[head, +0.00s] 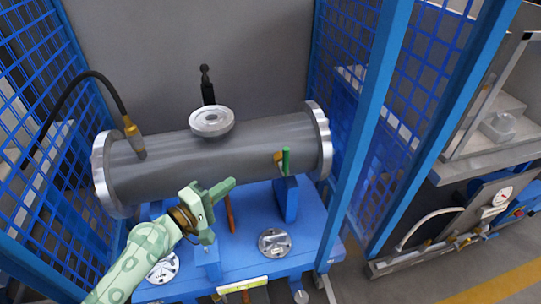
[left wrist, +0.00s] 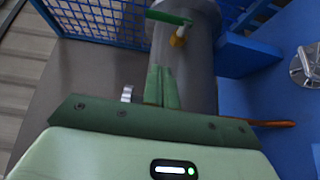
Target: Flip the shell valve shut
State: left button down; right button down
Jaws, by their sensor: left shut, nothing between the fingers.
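The grey flanged shell (head: 215,150) lies sideways on a blue stand. Its small valve has a green handle (head: 286,161) and a yellow body (head: 278,157), near the right flange. The handle stands across the shell's length. In the left wrist view the green handle (left wrist: 168,17) and yellow body (left wrist: 177,37) show at the top, beyond my fingers. My left gripper (head: 233,183) is in front of the shell, left of the valve and apart from its handle. Its fingers, also in the left wrist view (left wrist: 161,88), are shut and empty. My right gripper is out of view.
Blue mesh panels (head: 35,75) and a blue post (head: 365,130) flank the shell. A black hose (head: 105,83) joins its left top. A blue upright plate (head: 286,199) stands below the valve. An orange handle (head: 230,213) hangs near my gripper. A round flange (head: 274,242) lies on the stand.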

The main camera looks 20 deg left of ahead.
pick_arm(q)
jog(key=r, duration=0.1)
send_near(284, 159)
jog(key=w+a, duration=0.3)
jog(key=w, duration=0.1)
jog(key=w+d, duration=0.1)
jog(key=d, duration=0.1)
jog(key=w+d+p, duration=0.1)
jog(key=w+d, duration=0.1)
jog(key=shift+r, duration=0.1)
dwell(0.4)
